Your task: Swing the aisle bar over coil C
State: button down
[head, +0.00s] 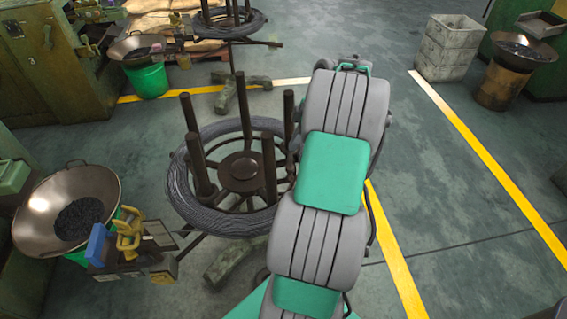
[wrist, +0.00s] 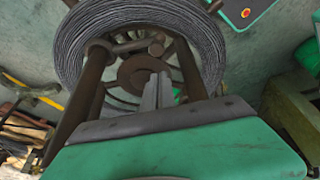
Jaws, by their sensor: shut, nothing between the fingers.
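A coil of grey wire (head: 181,190) lies around a dark stand with several upright posts and a central hub (head: 241,171). A second coil (head: 212,30) sits on a like stand at the top. No letter shows on either, so I cannot tell which is coil C. A thin dark bar (head: 262,42) sticks out right from the far stand; another (head: 190,246) sticks out at the near coil's lower left. I cannot tell which is the aisle bar. My gripper (wrist: 158,88) is shut and empty, and in the wrist view lies in front of the hub and posts.
A metal bowl of dark pieces (head: 105,182) and a yellow-and-blue fixture (head: 128,235) stand left of the near coil. Grey crates (head: 448,48) stand at the upper right. The floor between the yellow lines (head: 490,165) is clear on the right.

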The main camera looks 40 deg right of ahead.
jog(key=x, duration=1)
